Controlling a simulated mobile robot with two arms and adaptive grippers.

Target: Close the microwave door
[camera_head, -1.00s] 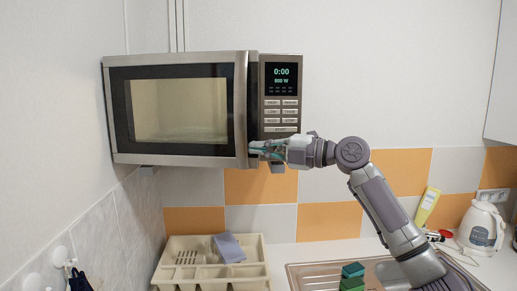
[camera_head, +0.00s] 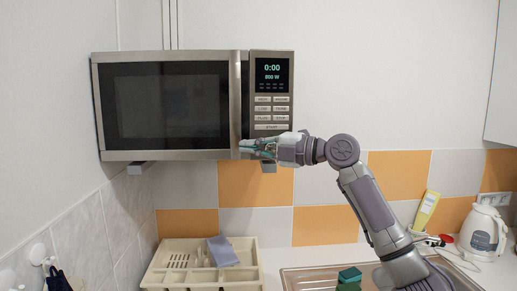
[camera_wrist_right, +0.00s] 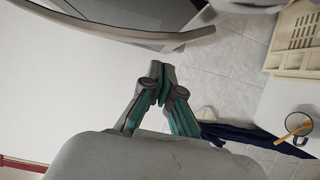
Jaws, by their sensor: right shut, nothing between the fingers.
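The silver microwave (camera_head: 272,150) is mounted on the wall at upper left, with its control panel on the right. Its door (camera_head: 165,155) looks shut or very nearly shut; the window is dark and I see no clear gap. The vertical handle (camera_head: 235,100) runs along the door's right edge. My right gripper (camera_head: 247,148) is shut and empty, in front of the lower end of the handle; I cannot tell if it touches. In the right wrist view the closed fingertips (camera_wrist_right: 160,72) lie just below the microwave's curved-looking edge (camera_wrist_right: 150,40). My left gripper is not in view.
A cream dish rack (camera_head: 180,262) stands on the counter below, with a sink (camera_head: 310,280) and green sponges (camera_head: 349,276) to its right. A yellow bottle (camera_head: 426,210) and a white kettle (camera_head: 483,230) stand at far right. The wall right of the microwave is clear.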

